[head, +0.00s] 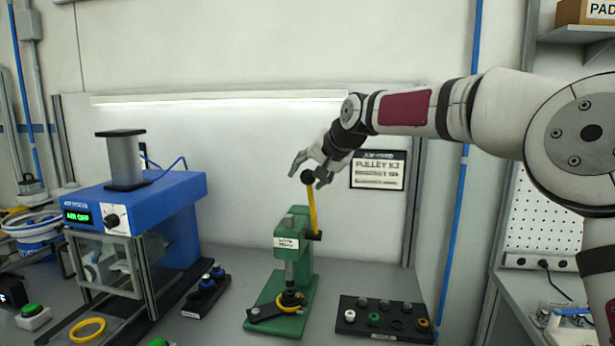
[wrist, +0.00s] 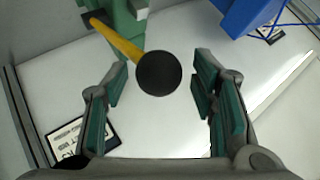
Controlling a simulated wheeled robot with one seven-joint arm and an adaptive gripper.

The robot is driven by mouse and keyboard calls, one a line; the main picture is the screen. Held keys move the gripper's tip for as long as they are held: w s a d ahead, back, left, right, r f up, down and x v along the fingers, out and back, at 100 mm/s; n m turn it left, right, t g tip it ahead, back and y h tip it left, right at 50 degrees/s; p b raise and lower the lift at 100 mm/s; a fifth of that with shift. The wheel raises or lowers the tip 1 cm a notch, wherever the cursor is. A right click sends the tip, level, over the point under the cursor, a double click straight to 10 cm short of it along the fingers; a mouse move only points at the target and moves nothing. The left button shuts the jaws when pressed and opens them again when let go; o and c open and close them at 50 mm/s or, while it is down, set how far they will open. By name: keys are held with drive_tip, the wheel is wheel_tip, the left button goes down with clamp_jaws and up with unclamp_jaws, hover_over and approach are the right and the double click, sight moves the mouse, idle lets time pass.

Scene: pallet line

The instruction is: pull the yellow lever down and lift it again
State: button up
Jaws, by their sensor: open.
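The yellow lever (head: 312,208) stands nearly upright on the right side of the green press (head: 298,250), with a black ball knob (head: 307,177) at its top. My gripper (head: 308,172) is open at the knob. In the wrist view the knob (wrist: 159,74) lies between the spread fingers of my gripper (wrist: 158,100), with a gap on both sides. The yellow lever (wrist: 118,42) runs from the knob up and left to the green press (wrist: 118,18). The press's ram stands over a dark part on its base.
A blue machine (head: 150,205) with a green display stands left of the press. A black tray (head: 385,318) with several small parts lies to the right. A sign (head: 378,170) hangs on the wall behind. A yellow ring (head: 87,330) lies at front left.

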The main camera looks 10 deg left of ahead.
drive_tip(key=v, duration=1.1)
drive_tip(key=s+d+f+g+h, duration=0.1)
drive_tip(key=s+d+f, duration=0.5)
drive_tip(key=s, duration=0.7)
drive_tip(key=s+d+f+h, duration=0.3)
drive_tip(key=s+d+f, duration=0.2)
drive_tip(key=s+d, duration=0.6)
drive_tip(key=s+d+f+g+h, duration=0.1)
drive_tip(key=s+d+f, duration=0.5)
drive_tip(key=s, duration=1)
drive_tip(key=d+h, duration=0.1)
drive_tip(key=d, duration=0.2)
drive_tip(key=shift+s+f+n+g+h, duration=0.2)
drive_tip(key=shift+f+n+g+h, duration=0.1)
drive_tip(key=shift+n, duration=0.1)
drive_tip(key=shift+c, duration=0.2)
